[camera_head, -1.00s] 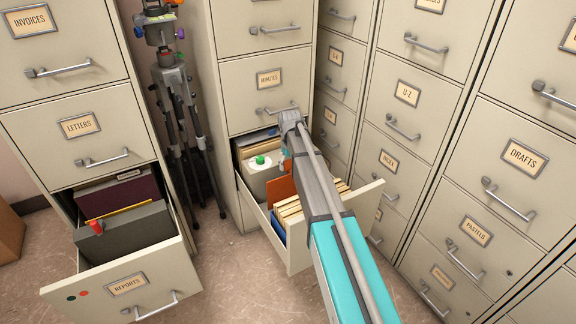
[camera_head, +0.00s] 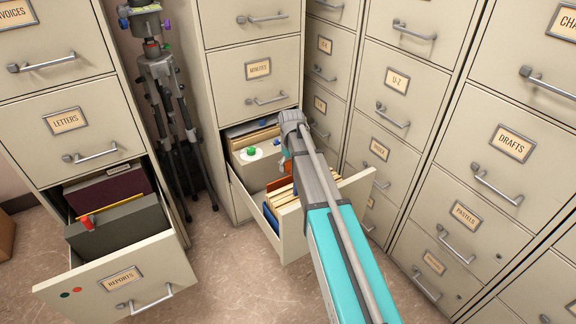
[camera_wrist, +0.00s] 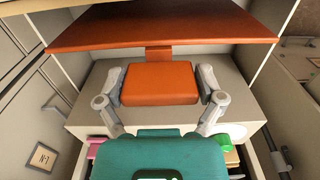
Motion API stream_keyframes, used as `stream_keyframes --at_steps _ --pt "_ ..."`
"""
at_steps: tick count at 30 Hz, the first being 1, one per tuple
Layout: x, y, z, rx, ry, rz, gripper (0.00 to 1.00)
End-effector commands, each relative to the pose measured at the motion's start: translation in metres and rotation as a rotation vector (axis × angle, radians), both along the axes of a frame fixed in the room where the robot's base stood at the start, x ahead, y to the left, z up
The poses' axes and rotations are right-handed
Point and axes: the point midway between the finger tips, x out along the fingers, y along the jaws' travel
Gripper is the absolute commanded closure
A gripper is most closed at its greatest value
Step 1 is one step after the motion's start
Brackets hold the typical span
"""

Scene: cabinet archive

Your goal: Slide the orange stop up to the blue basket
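The orange stop shows in the wrist view as a wide flat panel (camera_wrist: 165,30) with a block-shaped grip (camera_wrist: 160,84) on it. My gripper (camera_wrist: 161,88) has one finger at each side of this block and appears closed on it. My arm hides part of the drawer and the fingers there.
A pale box with a green knob (camera_head: 251,151) sits behind the stop in the drawer. The open REPORTS drawer (camera_head: 115,278) stands at the left, and a tripod (camera_head: 170,105) stands between the cabinets. Closed cabinets line the right. Some floor shows between the open drawers.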

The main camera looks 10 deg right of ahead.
Motion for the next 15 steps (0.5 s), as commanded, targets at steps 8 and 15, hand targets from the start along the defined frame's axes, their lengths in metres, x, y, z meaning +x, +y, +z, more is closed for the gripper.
stream_keyframes --at_steps 8,15 --pt "0.0001 0.001 0.0 0.001 -0.001 0.001 0.0" --pt "0.0004 0.0003 0.0001 0.0 -0.001 0.0 0.0"
